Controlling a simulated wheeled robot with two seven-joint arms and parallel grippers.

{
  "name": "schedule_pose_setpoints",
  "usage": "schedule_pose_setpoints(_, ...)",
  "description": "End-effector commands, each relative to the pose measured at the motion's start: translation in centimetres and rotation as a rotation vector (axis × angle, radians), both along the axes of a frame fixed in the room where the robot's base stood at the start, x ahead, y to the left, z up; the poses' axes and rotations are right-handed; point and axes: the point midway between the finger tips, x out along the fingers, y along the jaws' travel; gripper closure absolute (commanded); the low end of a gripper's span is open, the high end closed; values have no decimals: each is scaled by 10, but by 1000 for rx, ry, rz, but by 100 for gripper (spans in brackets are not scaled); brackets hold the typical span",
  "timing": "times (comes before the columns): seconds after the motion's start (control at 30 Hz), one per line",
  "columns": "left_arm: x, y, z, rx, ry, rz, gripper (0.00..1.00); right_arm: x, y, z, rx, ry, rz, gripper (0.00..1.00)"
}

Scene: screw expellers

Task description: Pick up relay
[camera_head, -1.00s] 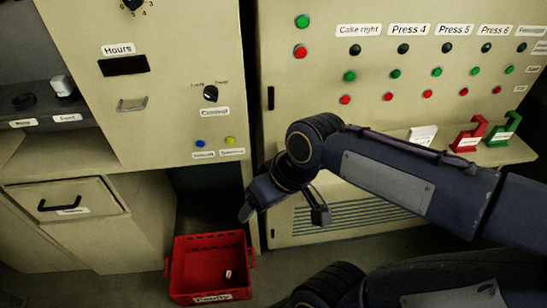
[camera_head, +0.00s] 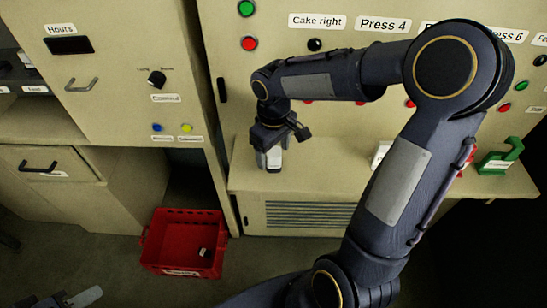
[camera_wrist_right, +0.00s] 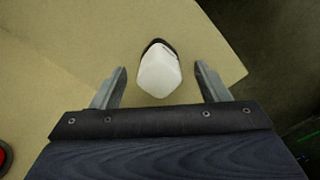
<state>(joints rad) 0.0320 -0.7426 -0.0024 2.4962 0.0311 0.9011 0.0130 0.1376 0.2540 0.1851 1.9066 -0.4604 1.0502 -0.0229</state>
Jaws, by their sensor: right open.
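The white block with a dark base, which looks like the relay (camera_wrist_right: 159,76), stands on the beige ledge. In the head view the relay (camera_head: 270,160) shows just below my right gripper (camera_head: 279,134). In the right wrist view my right gripper (camera_wrist_right: 161,68) is open, with one finger on each side of the relay and a gap on both sides. At the bottom left of the head view, grey parts that look like my left gripper (camera_head: 78,298) show only in part; their opening cannot be made out.
The beige ledge (camera_head: 330,172) runs along the panel of buttons. A green bracket (camera_head: 497,160) stands at its right. A red crate (camera_head: 160,236) with a small item inside is on the floor. A drawer cabinet (camera_head: 50,205) stands left.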

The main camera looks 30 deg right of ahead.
Motion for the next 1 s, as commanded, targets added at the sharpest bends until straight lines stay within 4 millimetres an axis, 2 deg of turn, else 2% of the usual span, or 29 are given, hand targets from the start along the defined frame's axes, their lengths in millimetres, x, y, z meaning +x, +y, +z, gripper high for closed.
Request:
schedule_pose_setpoints(0.13,0,0,0,0,0,0,64,0,0,-17,-1,2,1,31)
schedule_pose_setpoints(0.4,0,0,0,0,0,0,64,0,0,-20,0,0,0,31)
schedule_pose_setpoints(0.8,0,0,0,0,0,0,64,0,0,-20,-1,-1,0,81)
schedule_pose_setpoints(1.0,0,0,0,0,0,0,64,0,0,-19,-1,-1,0,81)
